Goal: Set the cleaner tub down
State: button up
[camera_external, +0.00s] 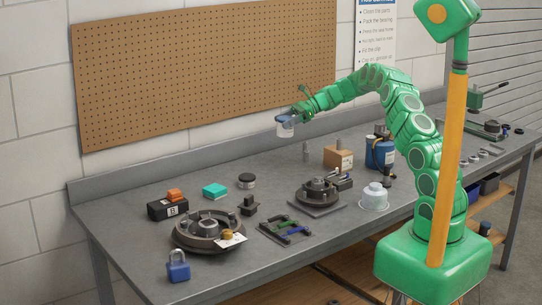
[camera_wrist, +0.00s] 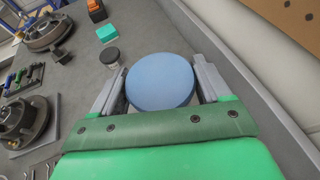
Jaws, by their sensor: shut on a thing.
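The cleaner tub (camera_external: 285,130) has a pale body and a blue lid. It is held in the air above the rear part of the grey workbench (camera_external: 160,275), apart from the surface. My gripper (camera_external: 288,119) is shut on it from the back right. In the wrist view the round blue lid (camera_wrist: 160,82) fills the space between the two grey fingers of my gripper (camera_wrist: 159,88), one finger against each side. The lid hides most of the tub's body there.
Brake hubs (camera_external: 208,229), a teal box (camera_external: 215,190), a dark round tin (camera_external: 246,181) and a cardboard box (camera_external: 338,157) stand on the bench. Blue bottles (camera_external: 380,153) stand right of the box. The rear strip near the backsplash (camera_external: 130,183) has free room.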

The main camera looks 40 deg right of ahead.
jog(key=s+a+r+n+g, duration=0.15)
jog(key=s+a, duration=0.25)
jog(key=a, duration=0.8)
jog(key=s+a+n+g, duration=0.3)
jog(key=a, duration=0.9)
jog(key=s+a+n+g, duration=0.2)
jog(key=s+a+g, duration=0.15)
jog(key=a, duration=0.95)
jog(key=s+a+n+g+h, duration=0.3)
jog(key=s+a+n+g, duration=0.3)
jog(key=s+a, duration=2.2)
jog(key=w+a+f, duration=0.5)
jog(key=a+f, duration=0.4)
jog(key=shift+w+a, duration=0.15)
jog(key=shift+w, duration=0.1)
jog(key=shift+f, duration=0.1)
jog(key=shift+w+a+f+t+h, duration=0.15)
jog(key=shift+a+f+t+h, duration=0.1)
jog(key=shift+f+t+h, duration=0.1)
jog(key=shift+f, duration=1.4)
